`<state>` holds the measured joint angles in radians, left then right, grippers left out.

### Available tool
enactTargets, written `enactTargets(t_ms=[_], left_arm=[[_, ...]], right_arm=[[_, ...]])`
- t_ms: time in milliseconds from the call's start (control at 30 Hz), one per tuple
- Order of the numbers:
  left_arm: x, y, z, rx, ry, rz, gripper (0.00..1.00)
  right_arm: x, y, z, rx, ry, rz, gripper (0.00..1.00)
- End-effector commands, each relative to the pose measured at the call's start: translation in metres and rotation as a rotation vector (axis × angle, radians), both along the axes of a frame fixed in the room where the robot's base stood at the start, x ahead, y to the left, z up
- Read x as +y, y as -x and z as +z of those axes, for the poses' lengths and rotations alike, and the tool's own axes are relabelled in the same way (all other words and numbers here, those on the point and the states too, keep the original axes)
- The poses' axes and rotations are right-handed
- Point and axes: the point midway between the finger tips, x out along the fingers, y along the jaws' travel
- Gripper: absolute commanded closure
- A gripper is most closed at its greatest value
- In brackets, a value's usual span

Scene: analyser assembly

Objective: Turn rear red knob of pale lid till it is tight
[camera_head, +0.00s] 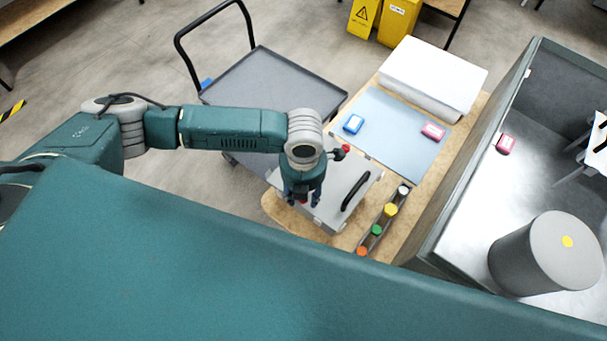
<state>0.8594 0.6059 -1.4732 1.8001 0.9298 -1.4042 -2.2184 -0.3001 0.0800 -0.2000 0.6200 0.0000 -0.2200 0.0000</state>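The pale lid (331,208) lies on a pale box on the wooden table, with a black handle (355,192) on its right part. One red knob (346,148) shows at the lid's far edge, just beyond my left wrist. My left gripper (302,200) points down over the lid's near left part. Its two dark fingers stand apart, with a bit of red, apparently another knob (303,203), between and below them. I cannot tell whether the fingertips touch it. My wrist hides part of the lid. My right gripper is out of view.
A narrow rack (383,222) with several coloured caps stands right of the box. Behind are a blue-grey mat (393,122) with blue and pink items, and a white case (433,75). A grey cart (270,85) stands behind my arm. A metal-walled bench with a grey cylinder (530,262) is at right.

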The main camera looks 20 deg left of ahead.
Motion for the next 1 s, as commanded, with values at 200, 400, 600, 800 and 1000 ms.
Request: enactTargets(t_ms=[200, 400, 600, 800, 1000], left_arm=[[-0.0006, 0.0009, -0.0005, 0.002, 0.0, 0.364, 0.61], [-0.0009, 0.0007, -0.0002, 0.001, 0.001, 0.7, 0.61], [-0.001, 0.0011, -0.0004, 0.002, -0.001, 1.039, 0.61], [-0.0009, 0.0012, -0.0005, 0.002, -0.001, 1.381, 0.61], [-0.0014, 0.0009, -0.0003, 0.002, -0.001, 1.725, 0.61]], right_arm=[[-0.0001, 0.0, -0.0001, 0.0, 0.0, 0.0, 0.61], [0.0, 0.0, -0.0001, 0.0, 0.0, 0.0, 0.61], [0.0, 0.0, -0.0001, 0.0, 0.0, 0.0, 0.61], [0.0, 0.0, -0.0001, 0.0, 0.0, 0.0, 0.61], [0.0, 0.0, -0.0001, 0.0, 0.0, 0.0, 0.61]])
